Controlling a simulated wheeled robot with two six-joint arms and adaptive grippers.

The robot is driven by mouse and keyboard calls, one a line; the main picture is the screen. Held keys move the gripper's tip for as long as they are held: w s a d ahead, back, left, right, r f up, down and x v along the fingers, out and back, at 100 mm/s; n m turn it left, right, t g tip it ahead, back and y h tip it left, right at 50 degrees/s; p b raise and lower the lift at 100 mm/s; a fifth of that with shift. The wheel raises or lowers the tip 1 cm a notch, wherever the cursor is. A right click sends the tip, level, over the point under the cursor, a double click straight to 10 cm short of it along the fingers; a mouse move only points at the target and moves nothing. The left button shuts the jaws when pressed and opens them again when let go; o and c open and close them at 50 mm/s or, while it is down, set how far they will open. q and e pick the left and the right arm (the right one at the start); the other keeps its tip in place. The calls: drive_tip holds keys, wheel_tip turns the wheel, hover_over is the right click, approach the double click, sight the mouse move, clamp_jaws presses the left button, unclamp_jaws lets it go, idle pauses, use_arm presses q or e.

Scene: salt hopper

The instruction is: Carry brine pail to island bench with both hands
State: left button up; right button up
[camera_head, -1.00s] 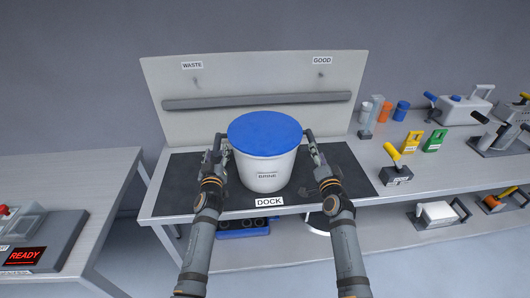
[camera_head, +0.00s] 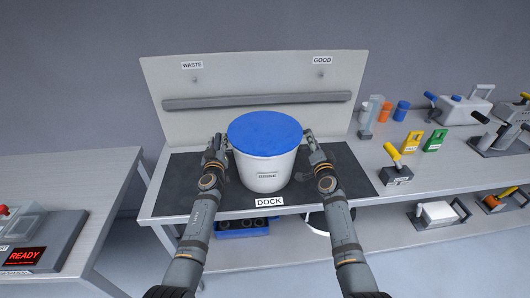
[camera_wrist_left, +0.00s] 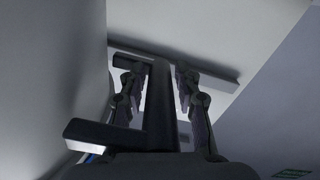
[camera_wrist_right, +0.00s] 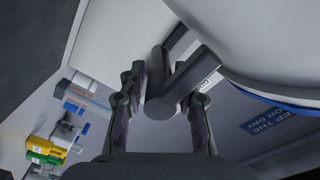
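The brine pail (camera_head: 264,165), white with a blue lid (camera_head: 265,133), stands upright on the dark mat at the DOCK label. Dark side handles stick out left and right. My left gripper (camera_head: 215,147) is at the pail's left handle. In the left wrist view its fingers (camera_wrist_left: 160,88) are apart, with the dark handle bar (camera_wrist_left: 161,115) between them. My right gripper (camera_head: 314,148) is at the right handle. In the right wrist view its fingers (camera_wrist_right: 165,100) are spread on either side of the handle (camera_wrist_right: 188,72). Gaps show beside both bars.
The dock bench has a back panel (camera_head: 250,72) with WASTE and GOOD labels. At right are cups (camera_head: 402,110), yellow and green blocks (camera_head: 434,140) and a yellow-handled tool (camera_head: 397,172). A separate table (camera_head: 95,170) with a READY display stands left, across a gap.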

use_arm(q)
clamp_jaws()
use_arm(e)
clamp_jaws()
